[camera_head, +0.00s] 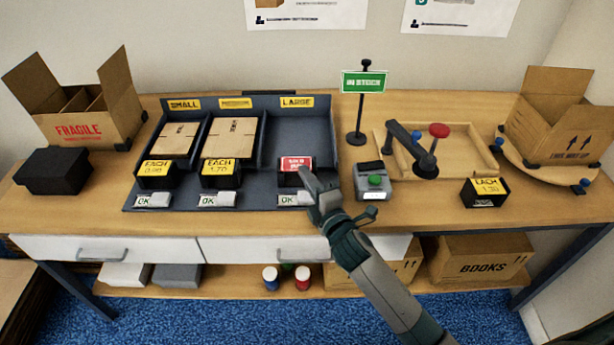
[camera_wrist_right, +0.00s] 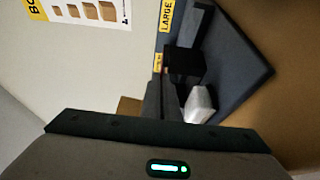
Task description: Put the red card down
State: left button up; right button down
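The red card (camera_head: 296,163) shows at the front of the compartment labelled LARGE, at the black holder (camera_head: 288,180). My right gripper (camera_head: 307,180) reaches in from the lower right, its tip overlapping the card's lower right edge. I cannot tell whether its fingers grip the card or only lie in front of it. My left gripper is out of view.
The LARGE bay (camera_head: 300,130) is empty; flat cartons fill the two bays left of it. Yellow price cards (camera_head: 220,167) front the other bays.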

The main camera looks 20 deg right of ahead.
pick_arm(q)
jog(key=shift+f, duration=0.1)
pick_arm(e)
jog(key=shift+f, duration=0.3)
jog(key=c, duration=2)
grip_release()
jog(key=shift+c, duration=0.2)
jog(key=shift+r, duration=0.25)
jog(key=shift+s+r, duration=0.1)
jog(key=s, duration=0.3)
jog(key=s+d, duration=0.1)
jog(key=s, duration=0.3)
jog(key=s+b, duration=0.1)
jog(key=s, duration=0.2)
jog(key=shift+s+d, duration=0.15)
jog(key=shift+s, duration=0.05)
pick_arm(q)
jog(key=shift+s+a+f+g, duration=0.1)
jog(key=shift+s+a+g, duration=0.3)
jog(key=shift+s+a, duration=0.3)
pick_arm(e)
jog(key=shift+s, duration=0.65)
